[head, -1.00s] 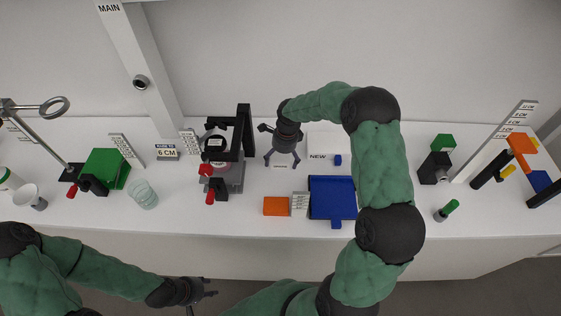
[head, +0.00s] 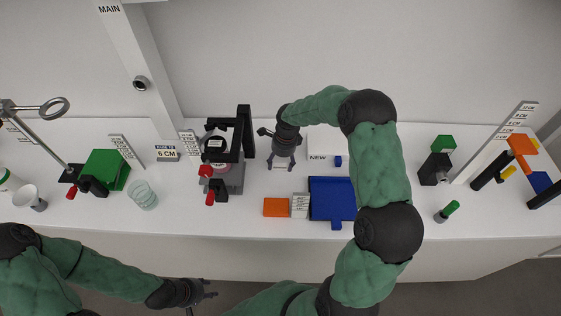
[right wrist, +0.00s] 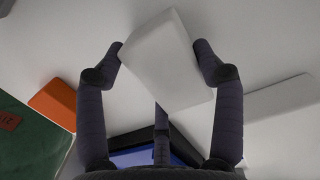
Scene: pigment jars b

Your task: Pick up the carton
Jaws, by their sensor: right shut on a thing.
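The white carton (right wrist: 165,60) is between the fingers of my right gripper (right wrist: 160,52) in the right wrist view, with a finger against each side. In the head view the right gripper (head: 281,165) points down at the back of the table and is shut on the carton, which is mostly hidden there; only a small pale part shows. I cannot tell whether the carton still touches the table. My left gripper (head: 210,289) is in front of the table edge, with its fingers apart and empty.
A black stand (head: 244,130) is close left of the right gripper. A white box marked NEW (head: 318,142) is close right. A blue tray (head: 331,198), an orange block (head: 276,207) and a small labelled card (head: 300,204) lie in front. A green block (head: 106,170) is further left.

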